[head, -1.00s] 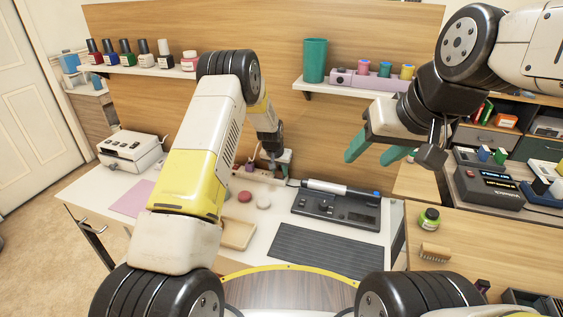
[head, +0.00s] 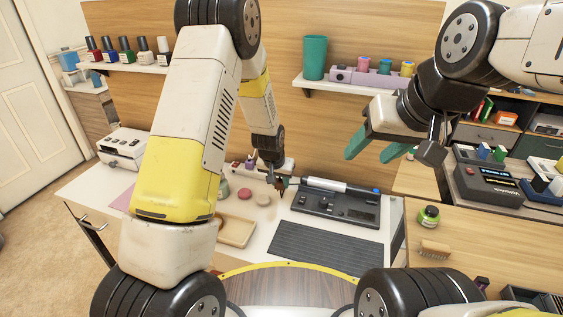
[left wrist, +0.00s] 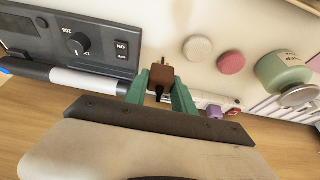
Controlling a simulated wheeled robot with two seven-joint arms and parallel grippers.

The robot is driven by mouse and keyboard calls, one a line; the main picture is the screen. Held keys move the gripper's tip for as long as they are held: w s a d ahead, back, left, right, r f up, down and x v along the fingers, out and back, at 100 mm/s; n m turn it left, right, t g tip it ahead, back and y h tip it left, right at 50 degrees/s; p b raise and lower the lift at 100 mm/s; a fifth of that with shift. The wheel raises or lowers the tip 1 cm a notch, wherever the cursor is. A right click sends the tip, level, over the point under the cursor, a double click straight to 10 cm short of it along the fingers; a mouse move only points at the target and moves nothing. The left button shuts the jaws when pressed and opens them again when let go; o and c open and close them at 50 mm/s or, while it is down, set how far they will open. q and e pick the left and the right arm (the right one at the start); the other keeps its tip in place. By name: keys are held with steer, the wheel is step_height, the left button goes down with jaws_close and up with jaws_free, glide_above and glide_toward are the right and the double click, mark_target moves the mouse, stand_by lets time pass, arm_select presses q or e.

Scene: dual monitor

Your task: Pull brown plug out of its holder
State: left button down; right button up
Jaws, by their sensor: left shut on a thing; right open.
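A small brown plug (left wrist: 163,76) sits between the green fingertips of my left gripper (left wrist: 160,84) in the left wrist view, with the bench top behind it. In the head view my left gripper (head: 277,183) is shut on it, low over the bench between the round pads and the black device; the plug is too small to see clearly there. A pale strip (head: 249,170), possibly the holder, runs along the back of the bench, partly hidden by my left arm. The plug appears apart from it. My right gripper (head: 378,147) is open and empty at the upper right.
A black control device (head: 335,207) with a white-and-black cylinder (head: 335,186) lies right of my left gripper. A dark ribbed mat (head: 328,244) and a wooden tray (head: 235,231) lie in front. A pink round pad (left wrist: 231,63) and a green jar (left wrist: 282,73) stand nearby.

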arm_select(q)
steer(key=shift+s+r, duration=0.15)
steer(key=shift+s, duration=0.6)
steer(key=shift+s+r, duration=0.25)
steer(key=shift+r, duration=2)
